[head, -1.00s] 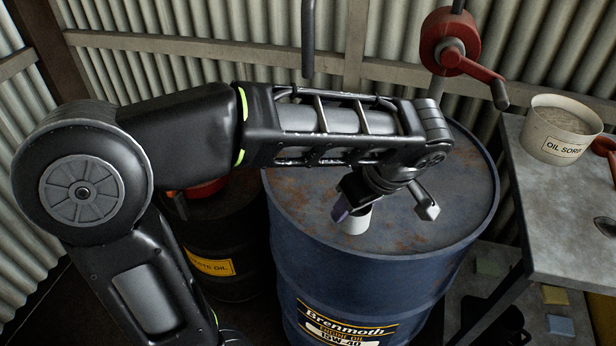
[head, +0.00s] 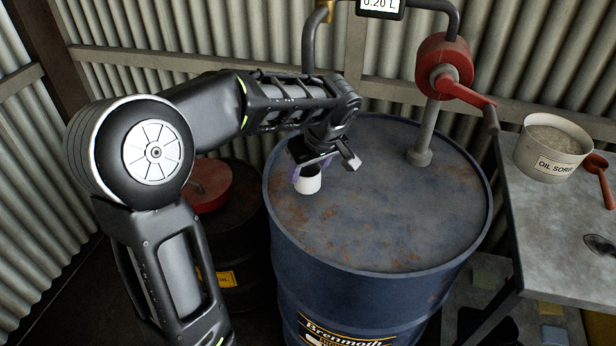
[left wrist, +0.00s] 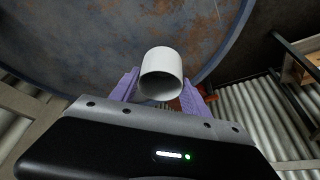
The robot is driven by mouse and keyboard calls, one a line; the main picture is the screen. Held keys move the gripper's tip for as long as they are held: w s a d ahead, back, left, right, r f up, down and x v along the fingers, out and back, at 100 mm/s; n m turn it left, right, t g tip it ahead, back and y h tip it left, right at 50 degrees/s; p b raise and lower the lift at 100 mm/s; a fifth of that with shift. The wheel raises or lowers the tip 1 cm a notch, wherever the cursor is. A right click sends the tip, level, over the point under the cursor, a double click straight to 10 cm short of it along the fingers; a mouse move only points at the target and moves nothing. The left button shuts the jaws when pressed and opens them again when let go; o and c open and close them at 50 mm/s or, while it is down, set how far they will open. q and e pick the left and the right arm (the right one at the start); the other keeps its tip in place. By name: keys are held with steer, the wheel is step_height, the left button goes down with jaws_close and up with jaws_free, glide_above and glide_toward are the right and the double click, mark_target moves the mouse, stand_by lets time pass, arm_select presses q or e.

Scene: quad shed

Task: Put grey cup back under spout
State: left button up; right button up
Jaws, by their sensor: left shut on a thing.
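The grey cup (head: 309,183), pale and open-topped, is in my left gripper over the rusty left part of the blue drum's top (head: 390,215). My left gripper (head: 311,169) is shut on it. In the left wrist view the cup (left wrist: 161,70) sits between the purple fingers (left wrist: 160,92). I cannot tell whether its base touches the drum. The spout (head: 309,45) is a dark pipe hanging down behind my left forearm, up and back from the cup. My right gripper is out of view.
A red crank pump (head: 444,68) stands on the drum's back right, with a meter (head: 381,5) reading 0.20 L. A bench (head: 550,240) with an oil sorb tub (head: 553,150) is at right. A dark waste drum with a red funnel (head: 208,188) is at left.

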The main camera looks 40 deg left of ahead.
mark_target(308, 181)
arm_select(q)
steer(key=shift+f+p, duration=0.45)
steer(key=shift+f, duration=1.3)
steer(key=shift+f+b, duration=0.2)
steer(key=shift+b, duration=0.1)
steer(key=o, duration=1.5)
steer(key=shift+r, duration=0.1)
